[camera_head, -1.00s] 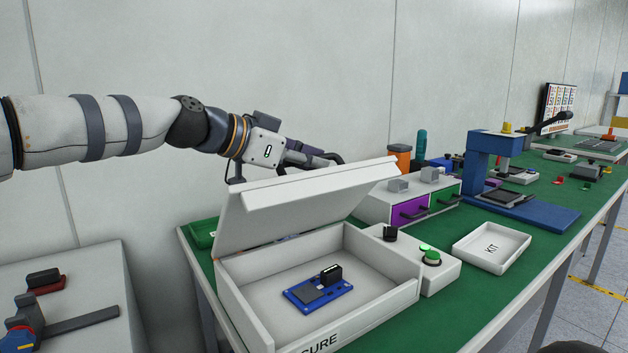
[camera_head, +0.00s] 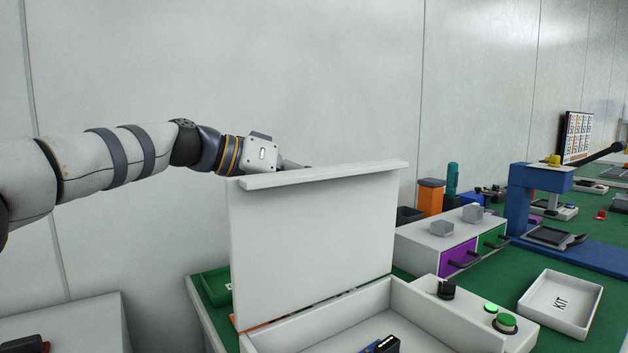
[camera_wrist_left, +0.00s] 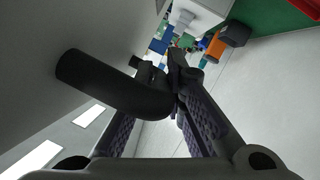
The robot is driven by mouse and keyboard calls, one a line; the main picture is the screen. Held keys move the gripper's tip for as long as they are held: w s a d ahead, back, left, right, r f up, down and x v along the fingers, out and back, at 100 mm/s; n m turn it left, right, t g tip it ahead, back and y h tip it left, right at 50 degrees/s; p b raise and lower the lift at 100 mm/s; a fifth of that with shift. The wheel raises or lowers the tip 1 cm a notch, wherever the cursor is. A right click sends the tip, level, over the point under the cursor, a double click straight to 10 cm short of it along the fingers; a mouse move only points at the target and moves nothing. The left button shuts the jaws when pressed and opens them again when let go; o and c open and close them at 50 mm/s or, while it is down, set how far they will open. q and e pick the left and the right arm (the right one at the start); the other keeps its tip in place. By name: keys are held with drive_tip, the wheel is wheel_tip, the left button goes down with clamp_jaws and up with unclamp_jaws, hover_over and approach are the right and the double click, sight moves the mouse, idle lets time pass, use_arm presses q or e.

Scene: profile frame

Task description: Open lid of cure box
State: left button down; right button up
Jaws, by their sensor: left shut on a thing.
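The cure box (camera_head: 330,318) is a white box on the green bench, cut off at the bottom of the head view. Its white lid (camera_head: 315,240) stands up close to vertical at the back of the box. A blue board with a black part (camera_head: 384,345) lies inside, partly out of frame. My left arm reaches behind the lid's top edge, and the lid hides the fingers in the head view. In the left wrist view, my left gripper (camera_wrist_left: 168,76) is shut on a dark curved handle (camera_wrist_left: 112,84) on a pale surface. My right gripper is not in view.
A control block with a green button (camera_head: 505,323) and black knob adjoins the box on the right. Beyond are a KIT tray (camera_head: 562,303), a drawer unit (camera_head: 425,242) and a blue press (camera_head: 540,178). A bare wall stands behind the bench.

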use_arm(q)
drive_tip(key=shift+w+a+f, duration=0.1)
drive_tip(key=shift+w+a, duration=0.1)
idle(0.3)
drive_tip(key=c, duration=1.7)
unclamp_jaws()
drive_tip(key=shift+o, duration=0.2)
drive_tip(key=v, duration=1.2)
